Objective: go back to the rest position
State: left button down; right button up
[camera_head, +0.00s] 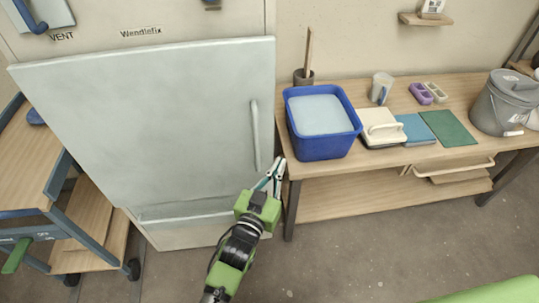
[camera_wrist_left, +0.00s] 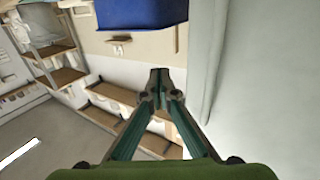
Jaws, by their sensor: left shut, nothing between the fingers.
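My left gripper (camera_head: 275,172) is shut and empty. It is in front of the gap between the pale cabinet door (camera_head: 160,130) and the workbench's left end, to the right of the door's handle (camera_head: 255,135). In the left wrist view my left gripper's fingertips (camera_wrist_left: 160,82) meet with nothing between them. The door's pale surface fills the right of that view. I cannot tell whether the gripper touches the door or bench. My right gripper is not in view.
The workbench (camera_head: 390,170) holds a blue bucket (camera_head: 325,147) of pale glaze at its left end. Farther right are a white-handled block (camera_head: 381,128), a green mat (camera_head: 448,128) and a grey lidded bucket (camera_head: 500,105). A cart (camera_head: 28,165) stands at left. The floor in front is clear.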

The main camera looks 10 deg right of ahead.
pick_arm(q)
jog(key=shift+s, duration=2.5)
jog(key=s+a+f+g+y, duration=0.2)
jog(key=s+a+f, duration=0.2)
jog(key=f, duration=0.8)
jog(key=s+a+f+n+g+y, duration=0.1)
jog(key=s+a+f+g, duration=0.3)
jog(key=f, duration=0.7)
jog(key=s+a+f+g+y, duration=0.1)
jog(key=s+a+f+y, duration=0.3)
jog(key=f, duration=0.8)
jog(key=s+a+f+n+g, duration=0.1)
jog(key=s+a+f+g, duration=0.1)
jog(key=s+a+f, duration=0.4)
jog(key=s+a+f+g+y, duration=0.1)
jog(key=s+a+f+g, duration=0.2)
jog(key=s, duration=1.1)
jog(key=s+a+f+n+g+y, duration=0.1)
jog(key=s+a+f+g, duration=0.1)
jog(key=s+a+f, duration=0.7)
jog(key=s+a, duration=0.1)
jog(key=a, duration=0.2)
jog(key=shift+a+n+g, duration=0.15)
jog(key=shift+n+g, duration=0.15)
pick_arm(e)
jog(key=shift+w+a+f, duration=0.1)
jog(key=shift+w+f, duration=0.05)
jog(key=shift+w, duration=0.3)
